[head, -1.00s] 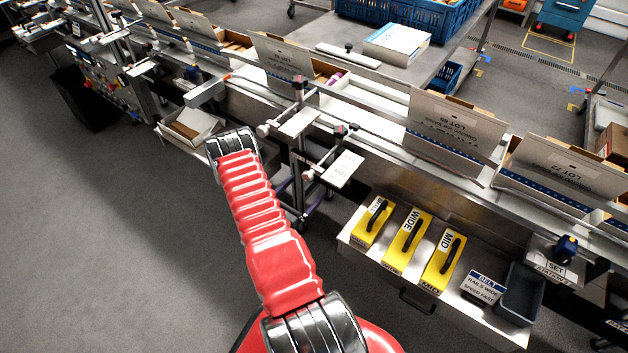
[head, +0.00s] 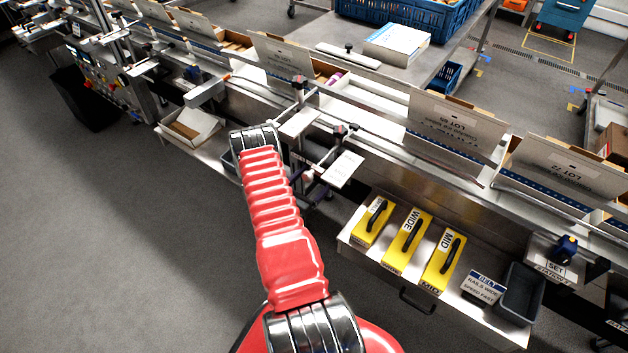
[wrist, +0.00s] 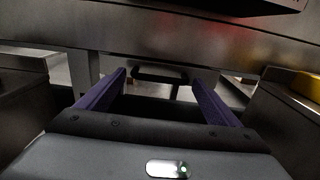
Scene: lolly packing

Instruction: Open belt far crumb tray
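In the wrist view the two purple fingers of my gripper (wrist: 158,80) are spread apart with nothing between their visible inner faces. A dark horizontal bar (wrist: 160,73), shaped like a handle, shows between and just beyond the fingertips, below a metal side panel (wrist: 150,38). It may be the far crumb tray's handle; the view is dark, and I cannot tell whether the fingers reach around it. In the head view my red arm reaches toward the belt's near side, and the fingers cannot be clearly made out.
A card on a bracket (head: 343,169) stands close to my arm. A white box (head: 190,126) sits on a low shelf at left.

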